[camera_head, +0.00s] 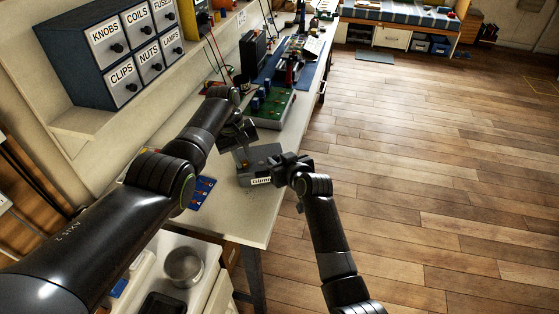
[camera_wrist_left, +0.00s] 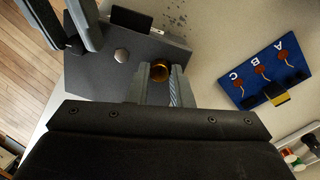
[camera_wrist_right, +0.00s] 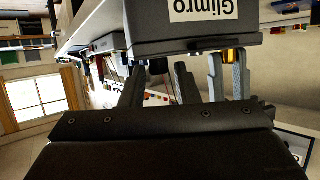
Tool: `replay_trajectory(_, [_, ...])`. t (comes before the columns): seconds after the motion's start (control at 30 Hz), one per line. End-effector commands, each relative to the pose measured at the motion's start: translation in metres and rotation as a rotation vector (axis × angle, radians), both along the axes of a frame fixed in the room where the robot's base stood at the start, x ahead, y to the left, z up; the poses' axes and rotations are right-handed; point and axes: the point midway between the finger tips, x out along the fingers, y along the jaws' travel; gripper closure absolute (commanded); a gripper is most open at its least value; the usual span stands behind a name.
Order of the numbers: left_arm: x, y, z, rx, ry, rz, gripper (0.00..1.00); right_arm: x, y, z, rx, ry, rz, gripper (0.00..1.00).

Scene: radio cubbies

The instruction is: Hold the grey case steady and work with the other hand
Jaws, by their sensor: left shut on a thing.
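The grey case (camera_head: 265,154) lies on the workbench, with a white "Glimro" label on the side facing me. It fills the upper left of the left wrist view (camera_wrist_left: 95,78) and the top of the right wrist view (camera_wrist_right: 150,38). My left gripper (camera_head: 243,160) is over the case, its fingers shut on a small brass-coloured round piece (camera_wrist_left: 160,70) at the case. My right gripper (camera_head: 284,168) is at the case's right end. Its fingers (camera_wrist_right: 158,88) stand apart, with a small dark round part (camera_wrist_right: 158,66) between or behind them; contact is unclear.
A blue board marked A, B, C (camera_wrist_left: 268,72) lies on the bench (camera_head: 252,215) beside the case. A green circuit board (camera_head: 270,108) is behind it. Labelled drawers (camera_head: 120,52) stand at left. A metal bowl (camera_head: 183,266) is in front. Open floor lies right.

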Motion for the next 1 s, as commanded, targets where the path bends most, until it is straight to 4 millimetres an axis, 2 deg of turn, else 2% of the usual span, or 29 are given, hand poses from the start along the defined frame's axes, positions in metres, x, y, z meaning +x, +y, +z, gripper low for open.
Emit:
replay_trajectory(0.17, [-0.002,0.000,-0.004,0.000,0.006,0.000,1.00,0.000,0.000,0.006,-0.001,-0.003,0.001,0.72])
replay_trajectory(0.27, [-0.002,0.000,-0.004,0.000,0.006,0.000,1.00,0.001,0.000,0.020,-0.001,-0.006,0.000,0.72])
replay_trajectory(0.5, [-0.002,0.000,-0.004,0.000,0.006,0.000,1.00,0.000,0.000,0.067,0.000,-0.008,0.000,0.72])
replay_trajectory(0.7, [-0.002,0.000,-0.004,0.000,0.006,0.000,1.00,-0.001,0.000,0.094,0.000,-0.004,0.001,0.72])
replay_trajectory(1.0, [-0.002,0.000,-0.004,0.000,0.006,0.000,1.00,-0.002,0.000,0.101,0.000,-0.001,0.000,0.72])
